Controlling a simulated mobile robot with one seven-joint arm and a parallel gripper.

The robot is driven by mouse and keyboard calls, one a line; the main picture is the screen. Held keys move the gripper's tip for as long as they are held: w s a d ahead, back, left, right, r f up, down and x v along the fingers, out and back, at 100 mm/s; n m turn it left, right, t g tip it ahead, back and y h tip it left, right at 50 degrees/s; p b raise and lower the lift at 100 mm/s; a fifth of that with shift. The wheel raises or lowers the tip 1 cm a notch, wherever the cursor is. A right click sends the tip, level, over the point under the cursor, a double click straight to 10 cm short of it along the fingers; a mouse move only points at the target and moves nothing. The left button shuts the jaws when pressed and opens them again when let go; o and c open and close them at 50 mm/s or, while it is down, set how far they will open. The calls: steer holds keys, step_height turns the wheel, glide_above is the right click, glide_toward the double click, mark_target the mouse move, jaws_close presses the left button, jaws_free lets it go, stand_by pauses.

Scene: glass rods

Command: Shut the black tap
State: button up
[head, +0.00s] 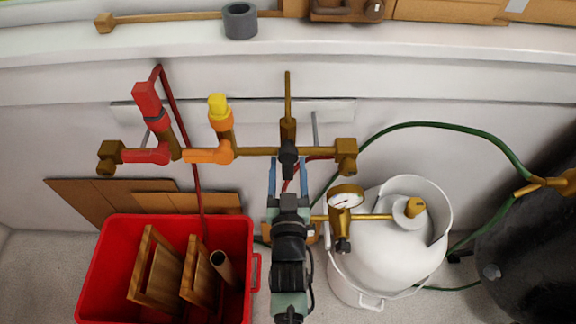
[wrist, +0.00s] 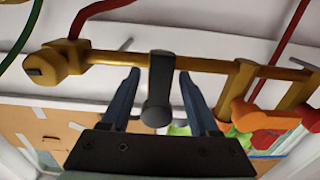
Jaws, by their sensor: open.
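The black tap (head: 288,156) sits at the right part of a horizontal brass pipe (head: 256,151), below an upright brass stub. In the wrist view its black handle (wrist: 159,88) points away from the pipe, toward the camera. My gripper (head: 288,172) is open in front of the tap. In the wrist view my gripper (wrist: 158,80) has one blue finger on each side of the handle, with visible gaps, so the fingers seem not to touch it. My arm hides the lower part of the tap in the head view.
An orange tap (head: 208,155) and a red tap (head: 148,155) sit left along the pipe. A red crate (head: 92,272) with wooden pieces stands left. A green hose (head: 440,125) curves right.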

jaws_close()
stand_by(0.4)
stand_by(1.1)
